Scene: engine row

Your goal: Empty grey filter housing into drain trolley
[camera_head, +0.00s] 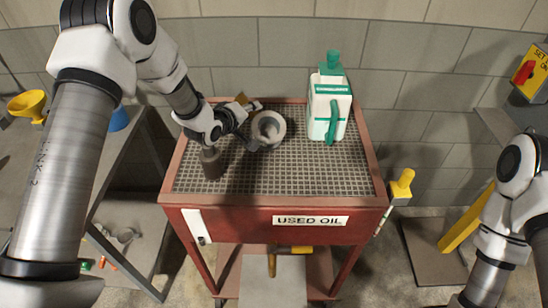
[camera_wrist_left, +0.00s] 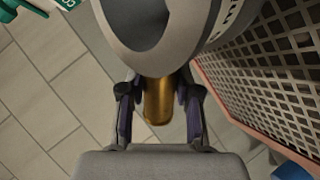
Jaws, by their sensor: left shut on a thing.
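The grey filter housing (camera_head: 267,128) is a round, open-mouthed cup over the grated top of the red drain trolley (camera_head: 255,222), labelled "USED OIL". Its mouth faces the head camera and its inside looks grey and dark. My left gripper (camera_head: 250,140) is shut on the housing from its left side. In the left wrist view the housing (camera_wrist_left: 215,40) fills the top, with a brass cylinder (camera_wrist_left: 157,100) between the fingers. The housing seems to be above the grate; its exact height and tilt are hard to tell. My right gripper is out of view.
A white and green jug (camera_head: 328,105) stands at the grate's back right. A small brownish piece (camera_head: 241,98) shows at the back edge. A shelf with a yellow funnel (camera_head: 28,105) is at left. The grate's front right is clear.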

